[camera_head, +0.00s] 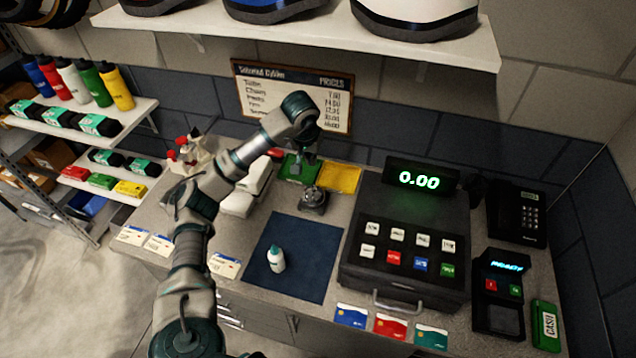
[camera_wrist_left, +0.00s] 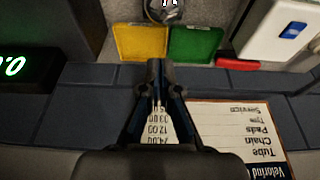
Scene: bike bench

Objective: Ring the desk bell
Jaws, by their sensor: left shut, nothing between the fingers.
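The desk bell (camera_head: 314,199) is a small dark, shiny dome on the counter, at the back edge of the blue mat (camera_head: 252,272). In the left wrist view the bell (camera_wrist_left: 165,10) is partly cut off by the top edge. My left gripper (camera_head: 308,176) points down above and just behind the bell in the head view. Its fingers (camera_wrist_left: 157,68) are together and empty, and a gap to the bell shows in the wrist view. My right gripper is not in view.
Yellow (camera_head: 340,178) and green (camera_head: 298,169) trays lie behind the bell. The cash register (camera_head: 405,235) stands to its right, a white device (camera_head: 247,190) to its left. A price board (camera_head: 335,108) hangs behind, below a shelf (camera_head: 330,35).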

